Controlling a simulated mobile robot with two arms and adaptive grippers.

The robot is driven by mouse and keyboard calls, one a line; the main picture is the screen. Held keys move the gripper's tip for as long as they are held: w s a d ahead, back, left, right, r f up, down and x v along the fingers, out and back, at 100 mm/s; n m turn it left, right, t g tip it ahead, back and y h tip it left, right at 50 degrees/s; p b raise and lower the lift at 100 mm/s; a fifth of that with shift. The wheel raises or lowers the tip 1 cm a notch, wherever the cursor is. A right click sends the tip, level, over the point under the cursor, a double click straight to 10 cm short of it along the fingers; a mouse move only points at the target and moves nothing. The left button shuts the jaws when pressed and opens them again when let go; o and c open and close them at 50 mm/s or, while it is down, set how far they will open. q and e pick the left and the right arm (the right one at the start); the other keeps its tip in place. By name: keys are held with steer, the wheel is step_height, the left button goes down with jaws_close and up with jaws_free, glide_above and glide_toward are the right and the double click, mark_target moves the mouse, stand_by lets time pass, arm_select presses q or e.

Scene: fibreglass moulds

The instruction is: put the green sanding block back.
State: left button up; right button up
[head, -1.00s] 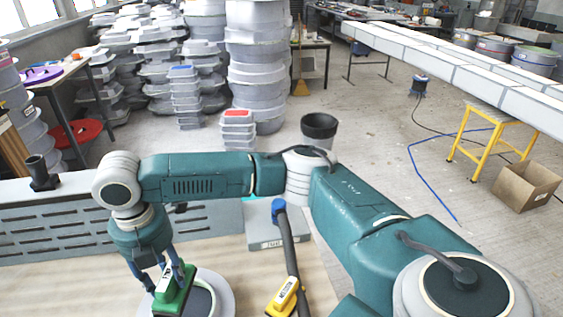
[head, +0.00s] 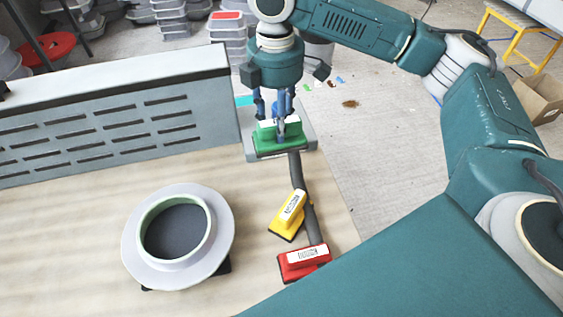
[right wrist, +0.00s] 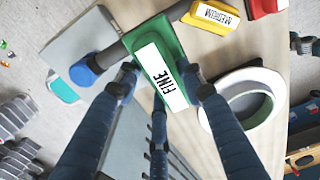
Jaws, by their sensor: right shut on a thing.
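The green sanding block (head: 266,141), with a white label, is in my right gripper (head: 278,122) in the head view. In the right wrist view, the block (right wrist: 174,48) reads FINE, and the fingers of my right gripper (right wrist: 160,82) are shut around it. In the head view it overlaps a grey plate (head: 306,136) at the table's back right corner; its height above it cannot be told. A yellow block (head: 288,214) labelled MEDIUM in the right wrist view and a red block (head: 304,262) rest on the table in front.
A grey hose (head: 297,172) runs from the plate past the yellow block to the red one. A round flanged mould (head: 131,240) stands on the table at left. A slotted grey panel (head: 120,125) borders the back. The table's front left is bare.

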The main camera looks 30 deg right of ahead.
step_height(320, 180, down, 15)
steer(key=shift+r+p, duration=0.1)
steer(key=shift+p, duration=0.95)
arm_select(q)
steer(key=shift+w+r, duration=0.3)
steer(key=shift+r, duration=0.35)
steer(key=shift+w+r, duration=0.25)
steer(key=shift+r, duration=0.35)
steer(key=shift+s, duration=0.2)
arm_select(e)
steer(key=o, duration=1)
